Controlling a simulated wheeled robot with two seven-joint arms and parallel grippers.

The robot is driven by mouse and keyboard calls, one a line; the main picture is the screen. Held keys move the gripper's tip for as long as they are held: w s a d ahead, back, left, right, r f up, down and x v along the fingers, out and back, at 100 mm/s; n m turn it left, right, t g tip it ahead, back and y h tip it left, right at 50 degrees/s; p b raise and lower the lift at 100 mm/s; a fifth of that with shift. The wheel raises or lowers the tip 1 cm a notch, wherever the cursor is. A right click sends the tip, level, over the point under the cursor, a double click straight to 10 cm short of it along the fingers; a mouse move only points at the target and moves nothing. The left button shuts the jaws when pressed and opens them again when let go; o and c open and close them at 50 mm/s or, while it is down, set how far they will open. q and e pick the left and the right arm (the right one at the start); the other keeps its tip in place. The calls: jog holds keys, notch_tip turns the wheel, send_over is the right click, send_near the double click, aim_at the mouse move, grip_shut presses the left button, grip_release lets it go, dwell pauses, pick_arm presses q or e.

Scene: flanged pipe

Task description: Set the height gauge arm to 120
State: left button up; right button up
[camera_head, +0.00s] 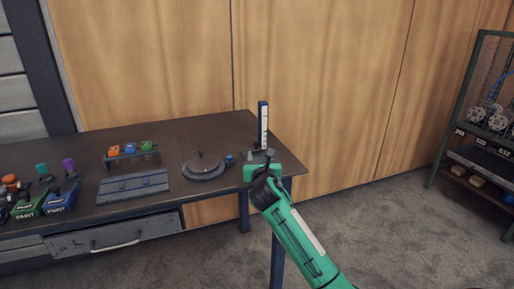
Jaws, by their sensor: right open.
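The height gauge (263,125) stands upright near the right end of the dark workbench. It has a blue column with a pale scale strip, too small to read. My right gripper (269,155) is in front of the gauge's lower part and is open. The green wrist and forearm come up from the lower right. The gripper hides part of the gauge's base, and I cannot make out the gauge arm or whether the fingers touch it. My left gripper is not in view.
On the workbench (200,132) are a round plate (203,167), a small rack with coloured blocks (131,150), a flat grey plate (134,187), and blue (62,198) and green (29,208) paint trays. A shelf unit (455,110) stands at right. The floor between is clear.

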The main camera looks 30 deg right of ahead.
aim_at(257, 144)
jog(key=x, duration=0.7)
jog(key=shift+b, duration=0.35)
jog(key=shift+w+d, duration=0.3)
jog(key=shift+w, duration=0.1)
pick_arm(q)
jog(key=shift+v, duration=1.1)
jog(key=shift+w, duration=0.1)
pick_arm(e)
grip_shut()
